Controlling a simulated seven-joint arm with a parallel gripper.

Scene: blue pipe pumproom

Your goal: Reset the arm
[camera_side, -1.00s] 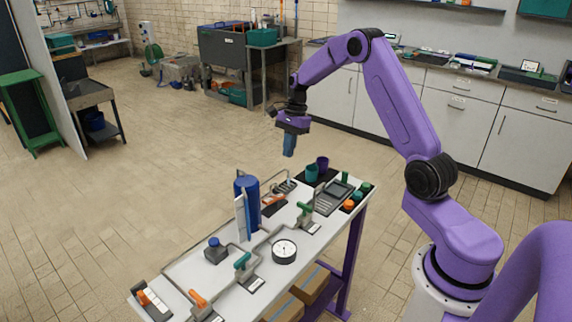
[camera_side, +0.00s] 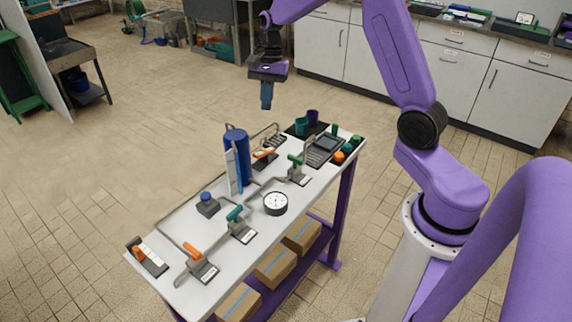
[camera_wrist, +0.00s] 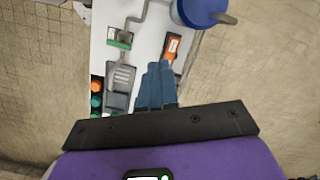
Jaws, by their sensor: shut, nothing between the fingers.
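In the wrist view my gripper (camera_wrist: 158,70) points over the tabletop, between the grey panel and an orange-handled part. My purple arm reaches over from the right of the side view, its upper part cut off by the top edge.
The table holds a blue cylinder (camera_side: 237,155), a round gauge (camera_side: 276,203), an orange-handled valve (camera_side: 196,262), teal-handled valve (camera_side: 238,222), green-handled valve (camera_side: 297,168), a grey panel (camera_side: 322,149) and cups (camera_side: 301,126). Boxes (camera_side: 275,268) sit on the shelf below. Open floor lies left.

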